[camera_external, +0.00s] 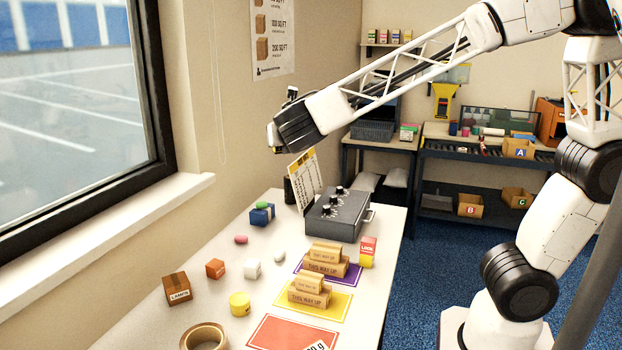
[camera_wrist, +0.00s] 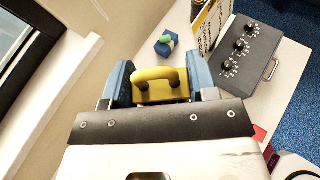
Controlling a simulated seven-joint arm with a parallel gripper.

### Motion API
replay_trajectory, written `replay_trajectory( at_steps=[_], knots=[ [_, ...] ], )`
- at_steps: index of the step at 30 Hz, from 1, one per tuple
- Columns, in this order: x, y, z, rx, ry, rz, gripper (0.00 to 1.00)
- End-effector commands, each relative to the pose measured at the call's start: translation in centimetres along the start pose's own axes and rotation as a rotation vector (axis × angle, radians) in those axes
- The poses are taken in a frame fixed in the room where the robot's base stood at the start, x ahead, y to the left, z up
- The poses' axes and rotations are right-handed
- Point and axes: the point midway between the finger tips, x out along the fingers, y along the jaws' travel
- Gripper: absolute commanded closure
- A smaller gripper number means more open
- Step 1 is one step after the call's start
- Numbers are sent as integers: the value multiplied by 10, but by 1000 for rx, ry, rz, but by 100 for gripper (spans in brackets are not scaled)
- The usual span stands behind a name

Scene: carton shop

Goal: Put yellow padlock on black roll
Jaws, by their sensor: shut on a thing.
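My gripper (camera_wrist: 160,82) is shut on the yellow padlock (camera_wrist: 163,93), which sits between its two blue fingers with the rounded shackle showing in the wrist view. In the external view the end of my arm is raised well above the far part of the table, and the padlock cannot be made out there. A dark upright object, apparently the black roll (camera_external: 288,190), stands at the table's far left, partly hidden by the yellow-topped chart.
A grey box with knobs (camera_external: 338,215) stands beside the chart (camera_external: 304,179). A blue block with a green piece on top (camera_external: 262,214) sits in front of them. Small boxes, stacked cartons (camera_external: 325,262), a yellow cylinder (camera_external: 239,303) and a tape roll (camera_external: 204,337) occupy the nearer table. The window wall borders the left.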

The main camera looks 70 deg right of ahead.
Motion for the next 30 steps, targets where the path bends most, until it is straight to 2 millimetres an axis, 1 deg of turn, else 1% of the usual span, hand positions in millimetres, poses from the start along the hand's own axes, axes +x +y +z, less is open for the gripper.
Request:
replay_trajectory(
  at_steps=[1,7,14,23,30],
  knots=[
    [13,0,6,13,-1,-33,81],
    [59,-1,24,63,-1,-152,81],
    [114,-8,41,118,-1,-291,81],
    [188,-26,59,194,-1,-471,81],
    [247,-48,69,252,-1,-614,81]
  ],
)
